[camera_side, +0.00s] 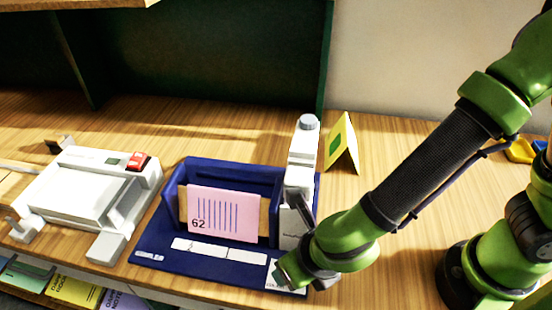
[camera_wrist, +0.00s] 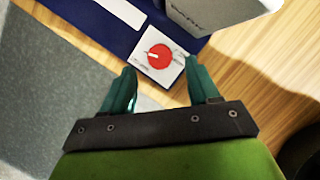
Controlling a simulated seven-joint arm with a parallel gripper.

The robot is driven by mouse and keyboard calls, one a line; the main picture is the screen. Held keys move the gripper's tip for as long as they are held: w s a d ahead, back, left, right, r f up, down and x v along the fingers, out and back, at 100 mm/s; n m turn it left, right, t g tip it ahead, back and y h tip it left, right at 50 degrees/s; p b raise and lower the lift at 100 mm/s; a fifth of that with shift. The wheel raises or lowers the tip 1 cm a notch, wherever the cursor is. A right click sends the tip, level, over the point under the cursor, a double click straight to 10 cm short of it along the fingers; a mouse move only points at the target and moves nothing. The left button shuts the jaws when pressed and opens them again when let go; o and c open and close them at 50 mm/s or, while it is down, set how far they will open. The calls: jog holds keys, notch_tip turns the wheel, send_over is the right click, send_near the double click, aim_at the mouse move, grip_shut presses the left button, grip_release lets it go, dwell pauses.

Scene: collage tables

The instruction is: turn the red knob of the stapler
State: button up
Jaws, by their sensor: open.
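The red knob (camera_wrist: 159,56) is round with a white pointer mark and sits on a small white plate (camera_wrist: 146,70) with tiny print, in the wrist view. My gripper (camera_wrist: 161,72) is open, with one green finger to each side of the plate and the knob beyond the tips, between their lines. I cannot tell whether the fingers touch the plate. In the side view my gripper (camera_side: 284,277) is at the front right corner of the blue base and hides the knob. The tall white stapler unit (camera_side: 303,150) stands behind it; its lower body shows in the wrist view (camera_wrist: 225,12).
The blue base (camera_side: 155,240) holds a pink card (camera_side: 225,213) marked 62. A white machine (camera_side: 85,190) with a red switch stands at left. A yellow folded sign (camera_side: 341,147) stands behind right. The table's front edge is close to my gripper.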

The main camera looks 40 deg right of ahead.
jog(key=shift+x, duration=1.85)
jog(key=c, duration=1)
